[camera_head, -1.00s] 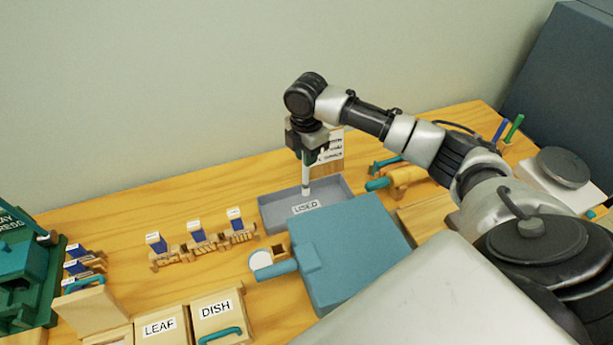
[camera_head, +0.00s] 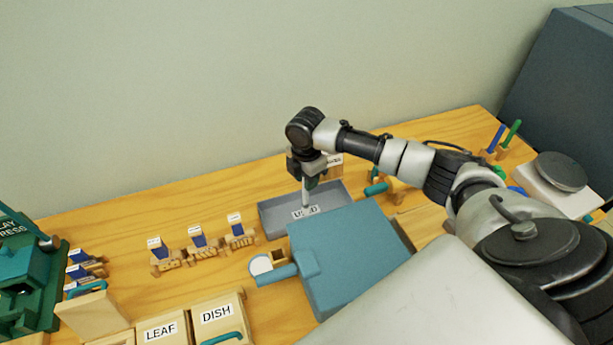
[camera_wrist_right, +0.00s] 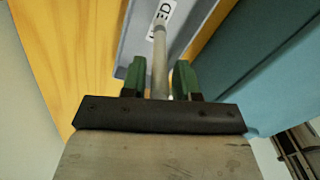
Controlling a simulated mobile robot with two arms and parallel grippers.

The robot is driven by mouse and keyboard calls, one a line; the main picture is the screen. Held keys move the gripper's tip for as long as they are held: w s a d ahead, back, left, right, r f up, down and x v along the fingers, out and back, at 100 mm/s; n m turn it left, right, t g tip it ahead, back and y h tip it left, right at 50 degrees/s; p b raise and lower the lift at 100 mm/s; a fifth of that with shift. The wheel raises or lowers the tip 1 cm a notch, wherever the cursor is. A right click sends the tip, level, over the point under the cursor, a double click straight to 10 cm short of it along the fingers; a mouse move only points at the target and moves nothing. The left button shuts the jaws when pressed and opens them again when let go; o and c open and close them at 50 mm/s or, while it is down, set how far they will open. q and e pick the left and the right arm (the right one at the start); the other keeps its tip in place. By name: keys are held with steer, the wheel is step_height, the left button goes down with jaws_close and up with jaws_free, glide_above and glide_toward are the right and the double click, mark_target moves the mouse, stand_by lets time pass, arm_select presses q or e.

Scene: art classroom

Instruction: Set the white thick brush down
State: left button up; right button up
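The white thick brush (camera_head: 306,196) stands roughly upright, its lower end at the floor of the grey tray (camera_head: 272,219) labelled USED. In the right wrist view the brush (camera_wrist_right: 160,62) runs between the two green fingers of my right gripper (camera_wrist_right: 160,78). A narrow gap shows on each side of it, so the fingers look open around the brush, not clamped on it. In the head view my right gripper (camera_head: 309,181) is low over the tray and partly hides the brush's upper part. My left gripper is not in view.
A blue box-like object (camera_head: 345,250) stands right in front of the tray. Several small wooden holders with blue-and-white pieces (camera_head: 198,240) are left of it. Boxes labelled LEAF (camera_head: 160,332) and DISH (camera_head: 216,314) are in front. Bare table lies behind the holders.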

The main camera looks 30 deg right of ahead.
steer(key=shift+o, duration=0.9)
step_height(320, 180, up, 11)
steer(key=shift+b, duration=0.95)
steer(key=shift+r, duration=0.7)
